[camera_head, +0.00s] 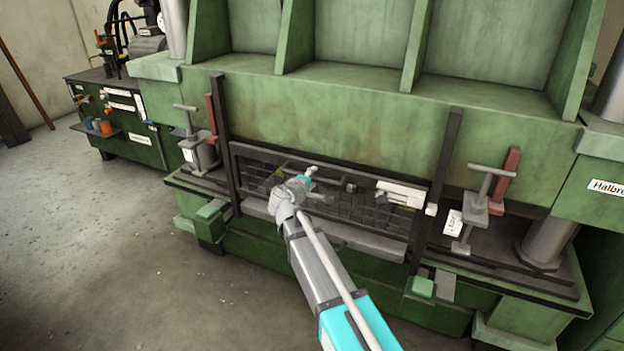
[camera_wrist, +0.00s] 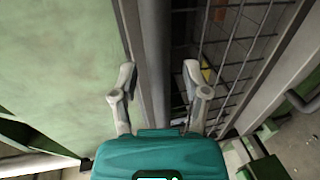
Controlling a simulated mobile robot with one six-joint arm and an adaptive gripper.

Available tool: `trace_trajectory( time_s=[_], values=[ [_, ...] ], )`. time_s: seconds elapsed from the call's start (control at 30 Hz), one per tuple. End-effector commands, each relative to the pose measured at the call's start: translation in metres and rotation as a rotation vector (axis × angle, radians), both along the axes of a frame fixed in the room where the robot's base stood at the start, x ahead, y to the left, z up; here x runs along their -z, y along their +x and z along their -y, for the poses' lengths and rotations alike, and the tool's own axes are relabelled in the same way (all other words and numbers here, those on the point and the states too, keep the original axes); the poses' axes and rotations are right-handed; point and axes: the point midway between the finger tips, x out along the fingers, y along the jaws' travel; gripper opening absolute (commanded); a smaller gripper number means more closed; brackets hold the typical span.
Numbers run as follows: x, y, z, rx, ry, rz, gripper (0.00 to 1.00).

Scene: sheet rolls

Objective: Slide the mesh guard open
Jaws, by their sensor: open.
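The mesh guard (camera_head: 362,208) is a dark framed grid low on the front of the green press, between two dark upright rails. It also shows in the wrist view (camera_wrist: 236,48), to the right of my gripper. My gripper (camera_head: 312,172) is at the upper middle of the guard in the head view and covers part of it. In the wrist view my gripper (camera_wrist: 158,72) is open, with a dark straight bar (camera_wrist: 155,40) showing between its fingers. The fingers are apart, and I cannot tell whether they touch the bar.
The green press (camera_head: 300,108) rises behind and above the guard. Grey clamps stand at the left (camera_head: 198,150) and right (camera_head: 478,205) of the guard. Green button boxes (camera_head: 210,210) stick out in front. A green workbench (camera_head: 125,120) is at the far left. The floor (camera_head: 110,240) at left is clear.

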Motion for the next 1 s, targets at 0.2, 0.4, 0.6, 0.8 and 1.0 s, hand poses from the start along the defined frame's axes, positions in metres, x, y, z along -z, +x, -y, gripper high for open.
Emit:
trace_trajectory(
  time_s=[0.2, 0.4, 0.6, 0.8, 1.0],
  values=[
    [0.0, 0.0, 0.0, 0.0, 0.0, 0.0, 0.34],
    [0.0, 0.0, 0.0, 0.0, 0.0, 0.0, 0.0],
    [0.0, 0.0, 0.0, 0.0, 0.0, 0.0, 0.0],
    [-0.003, 0.0, 0.0, 0.0, 0.0, 0.0, 0.0],
    [-0.015, 0.0, 0.0, 0.0, 0.0, 0.001, 0.0]
  ],
)
